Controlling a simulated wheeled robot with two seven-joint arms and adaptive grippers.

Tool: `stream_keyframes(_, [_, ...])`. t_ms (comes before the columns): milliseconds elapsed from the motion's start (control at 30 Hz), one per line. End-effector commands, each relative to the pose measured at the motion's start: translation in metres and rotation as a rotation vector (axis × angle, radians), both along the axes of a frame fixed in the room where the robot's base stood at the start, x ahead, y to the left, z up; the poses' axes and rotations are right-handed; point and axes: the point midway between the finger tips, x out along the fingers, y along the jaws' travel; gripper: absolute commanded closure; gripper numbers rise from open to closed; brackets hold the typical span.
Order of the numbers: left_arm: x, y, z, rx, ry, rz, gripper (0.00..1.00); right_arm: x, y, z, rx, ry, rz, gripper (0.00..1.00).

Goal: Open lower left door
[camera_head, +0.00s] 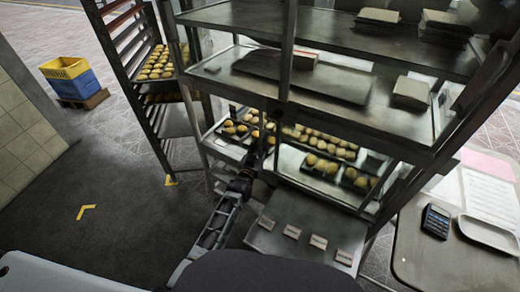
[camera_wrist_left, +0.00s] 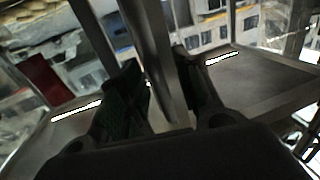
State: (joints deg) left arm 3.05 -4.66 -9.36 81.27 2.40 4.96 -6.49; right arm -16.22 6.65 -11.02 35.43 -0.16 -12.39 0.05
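The metal and glass cabinet (camera_head: 300,95) stands in front of me, with trays of bread rolls behind its lower glass. A vertical metal bar or door edge (camera_head: 288,45) runs down its front; I cannot tell whether it belongs to the lower left door. My left gripper (camera_head: 262,138) is raised at the cabinet's lower front. In the left wrist view a vertical metal bar (camera_wrist_left: 163,60) stands between the two fingers (camera_wrist_left: 160,85), which look apart; contact with the bar is unclear. The door's handle cannot be made out. My right gripper is not in view.
A tall rack with bread trays (camera_head: 158,62) stands to the left. A yellow and blue crate (camera_head: 68,78) is farther back. A low shelf with several small labels (camera_head: 345,232) juts out in front. A table with a calculator (camera_head: 436,221) is at right. The left floor is free.

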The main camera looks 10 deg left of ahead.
Motion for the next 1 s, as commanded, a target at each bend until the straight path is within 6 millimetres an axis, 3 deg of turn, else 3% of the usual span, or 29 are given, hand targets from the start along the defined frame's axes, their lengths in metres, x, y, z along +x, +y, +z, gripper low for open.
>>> stream_keyframes(233, [0.000, 0.000, 0.015, 0.000, -0.002, 0.000, 0.66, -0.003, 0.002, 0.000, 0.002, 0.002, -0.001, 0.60])
stream_keyframes(800, [0.000, 0.000, 0.082, -0.001, -0.001, 0.000, 0.66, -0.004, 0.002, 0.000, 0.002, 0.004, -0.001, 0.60])
stream_keyframes(1000, [0.000, 0.000, 0.095, -0.001, 0.001, 0.000, 0.66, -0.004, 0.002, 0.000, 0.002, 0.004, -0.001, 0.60])
